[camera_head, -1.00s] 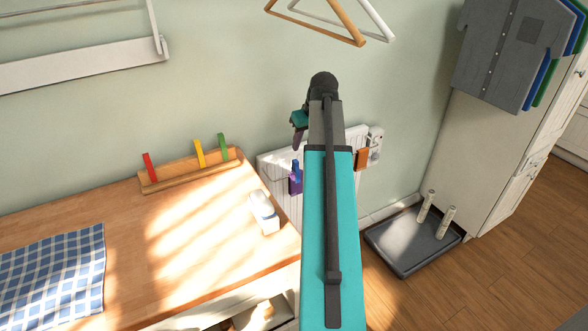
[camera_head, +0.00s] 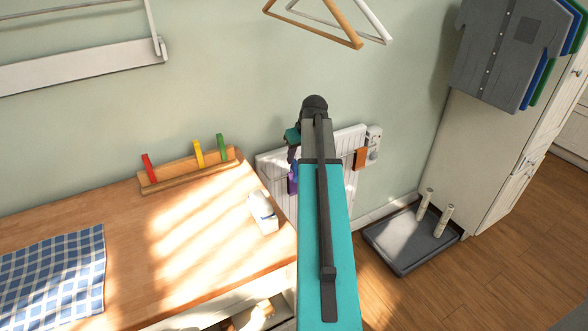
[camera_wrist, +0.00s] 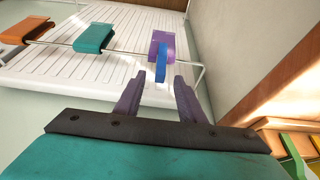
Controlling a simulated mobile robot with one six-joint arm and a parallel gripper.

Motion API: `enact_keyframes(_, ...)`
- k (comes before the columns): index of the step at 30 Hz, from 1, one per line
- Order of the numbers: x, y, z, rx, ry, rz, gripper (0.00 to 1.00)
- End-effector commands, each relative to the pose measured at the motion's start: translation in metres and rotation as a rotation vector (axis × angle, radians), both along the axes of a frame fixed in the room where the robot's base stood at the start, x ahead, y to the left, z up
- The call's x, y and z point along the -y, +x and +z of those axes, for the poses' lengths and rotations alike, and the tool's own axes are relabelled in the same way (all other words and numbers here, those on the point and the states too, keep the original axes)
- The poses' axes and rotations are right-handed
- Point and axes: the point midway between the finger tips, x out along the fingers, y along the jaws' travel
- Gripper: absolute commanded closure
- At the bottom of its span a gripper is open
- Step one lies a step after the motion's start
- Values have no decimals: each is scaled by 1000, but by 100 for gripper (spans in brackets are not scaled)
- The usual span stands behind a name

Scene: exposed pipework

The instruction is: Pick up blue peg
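The purple holder also shows in the head view (camera_head: 292,184), partly behind my arm. My gripper (camera_wrist: 160,80) is open, its two purple fingers spread and pointing at the peg. In the wrist view the peg appears between and just beyond the fingertips, and contact cannot be told. In the head view, my gripper (camera_head: 292,153) is just above the purple holder and covers most of the peg.
A wooden rack (camera_head: 190,172) with red, yellow and green pegs stands on the wooden table (camera_head: 130,230). A white object (camera_head: 262,212) sits near its right edge. Clothes hangers are above.

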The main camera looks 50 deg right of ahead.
Motion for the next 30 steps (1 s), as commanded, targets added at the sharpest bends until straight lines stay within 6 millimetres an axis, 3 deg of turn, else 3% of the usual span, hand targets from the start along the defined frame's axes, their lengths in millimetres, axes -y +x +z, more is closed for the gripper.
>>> enact_keyframes(17,1,3,-7,0,0,0,64)
enact_keyframes(30,5,20,-42,-1,0,0,64)
